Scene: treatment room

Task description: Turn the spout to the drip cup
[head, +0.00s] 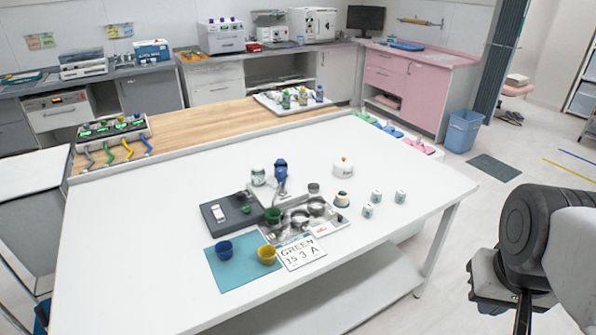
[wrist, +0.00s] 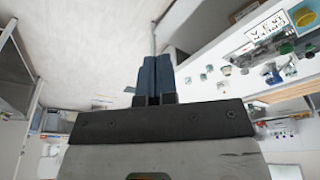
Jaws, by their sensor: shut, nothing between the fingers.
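A blue upright fitting (head: 281,172), which looks like the spout, stands at the back of a metal drip station (head: 290,212) on the white table. Which way it points is too small to tell. A green cup (head: 273,215) sits at the station's left side. Which one is the drip cup, I cannot tell. My gripper (head: 523,318) hangs off the table's right side, far from the station. In the wrist view my gripper (wrist: 153,78) is shut and empty.
A card reading "GREEN" (head: 300,252) lies beside the mat. A grey scale (head: 228,213), a white round pot (head: 343,167) and several small jars (head: 368,210) stand near the station. The table's left and front areas are clear. A blue bin (head: 462,130) stands on the floor behind.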

